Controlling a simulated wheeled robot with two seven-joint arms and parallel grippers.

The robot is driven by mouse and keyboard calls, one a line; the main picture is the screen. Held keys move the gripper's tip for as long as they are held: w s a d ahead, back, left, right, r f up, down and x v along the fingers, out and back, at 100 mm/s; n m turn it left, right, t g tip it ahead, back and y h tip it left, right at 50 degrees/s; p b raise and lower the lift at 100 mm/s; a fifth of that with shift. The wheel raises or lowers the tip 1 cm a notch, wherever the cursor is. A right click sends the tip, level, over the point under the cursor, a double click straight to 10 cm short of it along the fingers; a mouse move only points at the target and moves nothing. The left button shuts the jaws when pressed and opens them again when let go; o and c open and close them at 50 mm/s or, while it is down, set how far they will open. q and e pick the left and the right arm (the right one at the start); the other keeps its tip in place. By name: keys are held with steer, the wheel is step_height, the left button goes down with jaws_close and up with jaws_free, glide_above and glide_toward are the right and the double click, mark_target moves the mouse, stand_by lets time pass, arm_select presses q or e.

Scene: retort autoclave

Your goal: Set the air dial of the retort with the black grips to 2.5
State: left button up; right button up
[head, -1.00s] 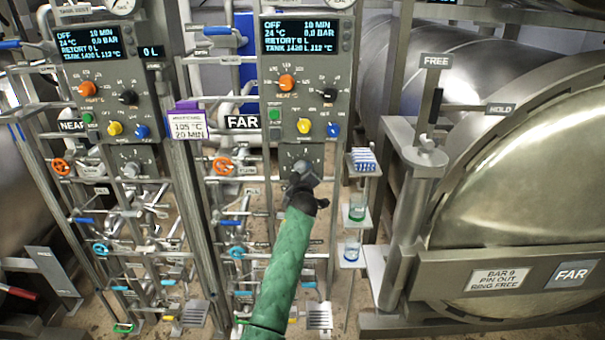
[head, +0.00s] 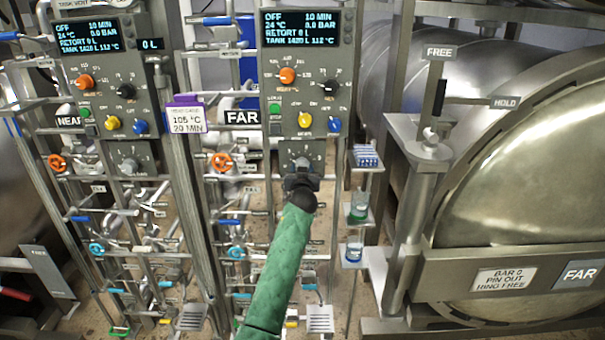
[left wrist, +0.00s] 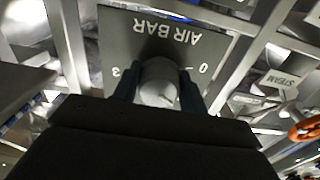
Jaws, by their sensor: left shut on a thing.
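The air dial (left wrist: 158,80) is a round grey knob on a plate marked AIR BAR, which appears upside down in the left wrist view. A 3 and a 0 show on either side of it; its exact setting cannot be read. My left gripper (left wrist: 157,92) is shut on the dial, one dark finger on each side. In the head view my left gripper (head: 302,170) covers most of the dial, low on the FAR panel (head: 305,100). The retort at the right (head: 530,180) has a FAR plate and a black grip (head: 440,97). My right gripper is out of view.
The NEAR panel (head: 105,90) stands at left with its own grey dial (head: 128,165). A red grip (head: 14,293) shows at far left. Pipes and valves crowd below both panels. Shelves with small cups (head: 358,207) stand right of the FAR panel.

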arm_select(q)
steer(key=m, duration=0.6)
steer(key=shift+a+m, duration=0.2)
steer(key=shift+m, duration=0.1)
steer(key=m, duration=0.2)
steer(key=shift+r+m, duration=0.1)
steer(key=shift+m, duration=1.2)
steer(key=shift+m+p, duration=0.45)
steer(key=shift+m, duration=0.35)
steer(key=shift+a+r+m, duration=0.1)
steer(key=shift+m, duration=0.4)
steer(key=shift+m+p, duration=0.3)
steer(key=shift+m, duration=0.6)
steer(key=m+p, duration=0.1)
steer(key=m, duration=0.2)
steer(key=shift+r+m+p, duration=0.1)
steer(key=shift+m+p, duration=0.2)
steer(key=shift+p, duration=0.1)
steer(key=shift+m, duration=0.8)
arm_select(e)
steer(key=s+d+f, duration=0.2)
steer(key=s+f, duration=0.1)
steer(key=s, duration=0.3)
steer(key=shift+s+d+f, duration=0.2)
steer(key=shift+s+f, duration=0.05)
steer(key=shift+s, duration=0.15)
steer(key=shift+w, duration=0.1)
